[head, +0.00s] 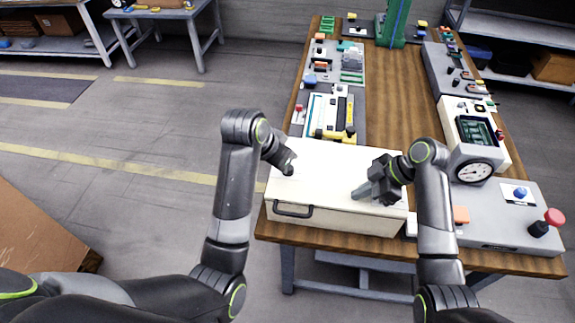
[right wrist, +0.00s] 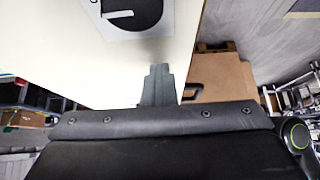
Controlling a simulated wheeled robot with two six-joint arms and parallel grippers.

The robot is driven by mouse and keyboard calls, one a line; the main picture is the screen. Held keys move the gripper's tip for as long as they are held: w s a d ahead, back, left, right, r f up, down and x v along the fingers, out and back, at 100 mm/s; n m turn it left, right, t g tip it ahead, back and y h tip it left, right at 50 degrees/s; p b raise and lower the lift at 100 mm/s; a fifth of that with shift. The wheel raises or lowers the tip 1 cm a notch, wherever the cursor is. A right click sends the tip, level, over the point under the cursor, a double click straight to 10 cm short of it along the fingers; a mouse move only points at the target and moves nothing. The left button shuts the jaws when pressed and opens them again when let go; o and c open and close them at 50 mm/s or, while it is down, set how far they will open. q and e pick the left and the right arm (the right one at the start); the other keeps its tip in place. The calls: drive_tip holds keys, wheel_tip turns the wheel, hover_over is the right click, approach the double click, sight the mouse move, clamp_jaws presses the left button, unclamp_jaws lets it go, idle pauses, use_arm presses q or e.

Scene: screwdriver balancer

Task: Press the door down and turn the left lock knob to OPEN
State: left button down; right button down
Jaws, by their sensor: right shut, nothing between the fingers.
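The white case (head: 325,175) stands at the table's near left corner. Its pale lid or door looks down flat, with a black handle (head: 293,210) on the front face. My right gripper (head: 362,191) is shut and empty over the right part of the lid. It also shows in the right wrist view (right wrist: 158,80); contact with the lid is unclear. A dark round knob with a white mark (right wrist: 128,14) shows at that view's top edge; I cannot tell which lock it is. My left gripper (head: 288,168) is at the lid's left side, its fingers not clear. No knob is readable in the head view.
A panel with a gauge (head: 474,171) and a grey box with a red button (head: 554,217) stand right of the case. A tray with yellow tools (head: 335,115) lies behind it. Bare wooden tabletop (head: 398,105) runs between the rows. A cardboard box (head: 40,235) is at far left.

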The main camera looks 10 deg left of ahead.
wheel_tip(320, 180, up, 7)
drive_tip(key=p, duration=0.6)
drive_tip(key=shift+w+p, duration=0.15)
drive_tip(key=shift+p, duration=0.2)
